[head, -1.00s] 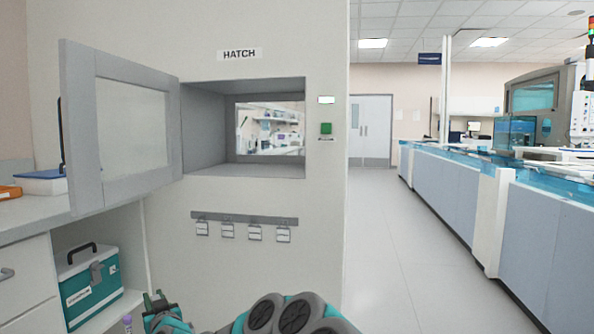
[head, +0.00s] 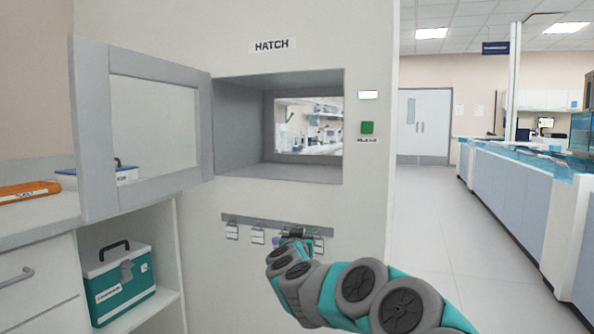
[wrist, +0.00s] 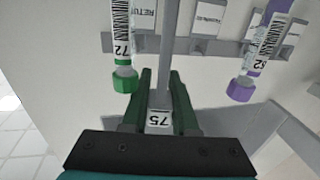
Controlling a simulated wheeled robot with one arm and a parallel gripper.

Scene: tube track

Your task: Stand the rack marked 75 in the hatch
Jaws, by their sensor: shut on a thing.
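The hatch (head: 228,128) is an open wall compartment with a grey frame, and its inside looks empty. Its grey-framed door (head: 92,140) is swung open to the left. In the wrist view my gripper (wrist: 158,100) has green fingers shut on the grey handle of the rack marked 75 (wrist: 166,45). A green-capped tube marked 72 (wrist: 123,40) and a purple-capped tube (wrist: 262,45) are on either side of the handle. In the head view my gripper (head: 295,240) is below the hatch opening, in front of the wall; the rack is mostly hidden there.
A rail with hanging tags (head: 232,228) runs under the hatch. A green release button (head: 367,128) is right of the opening. A teal case (head: 118,285) stands on a lower shelf at left, and an orange item (head: 28,191) lies on the counter. The aisle at right is clear.

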